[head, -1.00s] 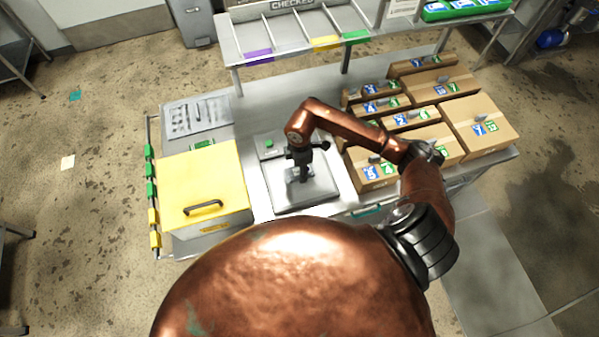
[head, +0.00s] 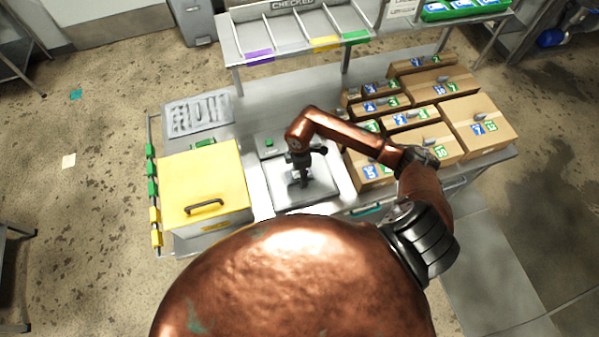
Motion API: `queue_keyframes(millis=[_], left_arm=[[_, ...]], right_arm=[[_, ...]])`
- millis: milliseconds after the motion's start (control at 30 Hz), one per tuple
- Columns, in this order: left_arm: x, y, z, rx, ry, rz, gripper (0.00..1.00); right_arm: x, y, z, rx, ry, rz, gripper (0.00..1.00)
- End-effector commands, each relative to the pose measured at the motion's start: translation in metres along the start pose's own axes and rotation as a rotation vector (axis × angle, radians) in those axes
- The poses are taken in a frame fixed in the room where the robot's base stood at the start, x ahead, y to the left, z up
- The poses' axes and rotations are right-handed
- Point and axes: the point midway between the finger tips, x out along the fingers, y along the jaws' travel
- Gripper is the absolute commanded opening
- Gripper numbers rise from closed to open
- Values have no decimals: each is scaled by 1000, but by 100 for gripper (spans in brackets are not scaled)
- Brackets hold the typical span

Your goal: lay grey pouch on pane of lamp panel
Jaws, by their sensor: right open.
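The lamp panel, as far as I can tell, is the flat grey unit with a pale square pane (head: 322,190) in the middle of the bench. A small green button (head: 269,142) sits at its back edge. My right gripper (head: 303,184) is dark, points down and is open just over the pane. A small greyish patch shows around its fingertips. I cannot tell whether this is the grey pouch or whether the fingers touch it, since the gripper hides that part. My left gripper is not in view.
A yellow lidded box (head: 205,175) stands left of the panel, with a grey embossed tray (head: 197,115) behind it. Several cardboard boxes (head: 480,120) fill the bench's right side. A raised shelf with a divided rack (head: 300,25) runs along the back.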

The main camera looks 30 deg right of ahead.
Motion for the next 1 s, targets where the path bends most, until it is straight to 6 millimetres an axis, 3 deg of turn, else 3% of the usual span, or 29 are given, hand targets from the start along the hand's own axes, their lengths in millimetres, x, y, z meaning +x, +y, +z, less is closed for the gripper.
queue_keyframes(millis=[367, 800, 1000], left_arm=[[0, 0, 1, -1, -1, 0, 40], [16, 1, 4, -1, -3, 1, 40], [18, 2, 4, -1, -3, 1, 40]], right_arm=[[-12, 1, 0, -1, 0, 3, 60], [-98, 1, 0, -2, 0, 4, 60], [-120, 0, 0, 0, 0, 1, 60]])
